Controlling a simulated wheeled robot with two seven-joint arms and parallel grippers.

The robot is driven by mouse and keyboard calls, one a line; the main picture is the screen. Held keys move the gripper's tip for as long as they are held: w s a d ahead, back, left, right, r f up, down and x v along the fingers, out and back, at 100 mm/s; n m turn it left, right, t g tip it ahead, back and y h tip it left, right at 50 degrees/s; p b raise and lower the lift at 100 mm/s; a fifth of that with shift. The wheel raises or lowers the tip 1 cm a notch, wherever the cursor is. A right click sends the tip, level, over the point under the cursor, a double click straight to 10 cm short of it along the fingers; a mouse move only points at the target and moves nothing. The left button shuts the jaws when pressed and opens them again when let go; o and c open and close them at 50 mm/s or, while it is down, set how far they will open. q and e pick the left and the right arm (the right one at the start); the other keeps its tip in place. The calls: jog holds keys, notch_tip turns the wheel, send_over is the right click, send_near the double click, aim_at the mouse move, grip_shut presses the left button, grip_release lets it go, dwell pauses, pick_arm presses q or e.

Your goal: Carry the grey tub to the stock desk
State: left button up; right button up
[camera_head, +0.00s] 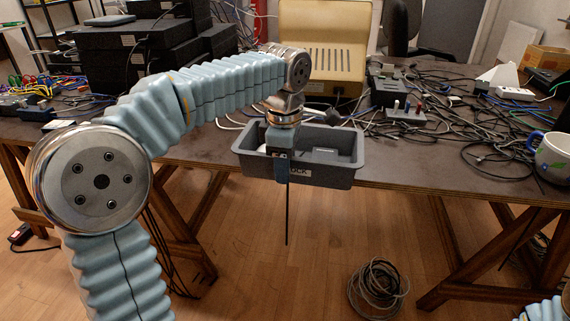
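The grey tub (340,174) is at the front edge of the dark-topped table, its open top facing up. A label ending in "OCK" shows on its near wall. A pale item (325,151) and other things lie inside, partly hidden. My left gripper (287,215) hangs pointing down in front of the tub's near wall, left of its middle, and covers part of the label. Its thin dark fingers are seen edge-on, so I cannot tell whether they are apart or whether they touch the tub. Part of my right arm shows in the bottom right corner; its gripper is not clearly seen.
The table (440,165) carries tangled cables (470,120), a beige equipment case (325,50), stacked black boxes (130,55) and a mug (551,158) at the right. A cable coil (378,287) lies on the wooden floor. Trestle legs (470,255) stand below; floor between them is mostly clear.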

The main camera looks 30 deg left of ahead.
pick_arm(q)
notch_tip(320, 180, up, 14)
jog(key=p, duration=0.3)
jog(key=shift+s, duration=0.35)
pick_arm(e)
notch_tip(320, 180, up, 3)
pick_arm(q)
jog(key=shift+f, duration=0.1)
jog(key=shift+d, duration=0.1)
